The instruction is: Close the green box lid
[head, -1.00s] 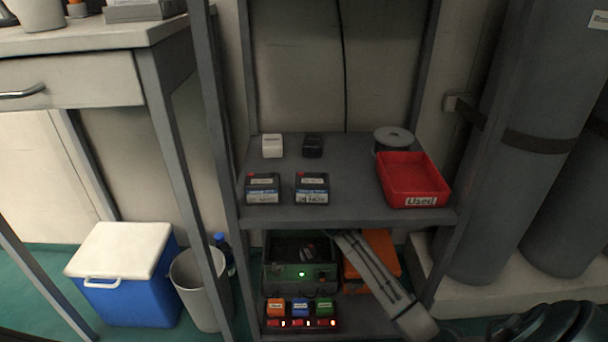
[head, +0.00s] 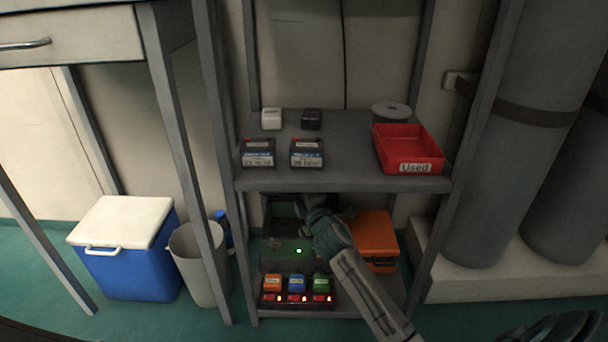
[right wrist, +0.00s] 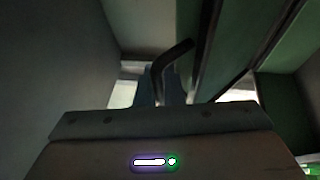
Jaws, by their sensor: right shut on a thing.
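The green box (head: 283,253) sits on the lower shelf, with a small green light on its front. Its lid (head: 283,212) appears raised at the back, dark and partly hidden in shadow. My right arm reaches in from the lower right. My right gripper (head: 318,222) is at the right side of the box's opening, by the lid. In the right wrist view, my right gripper (right wrist: 163,92) is shut around a dark bent bar (right wrist: 176,55), which looks like part of the lid. The exact contact is dim.
An orange case (head: 373,240) stands right of the green box, close to my right arm. A charger (head: 298,300) with coloured batteries is in front. The upper shelf (head: 345,180) overhangs, carrying a red bin (head: 408,150) and several small boxes. Shelf posts limit both sides.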

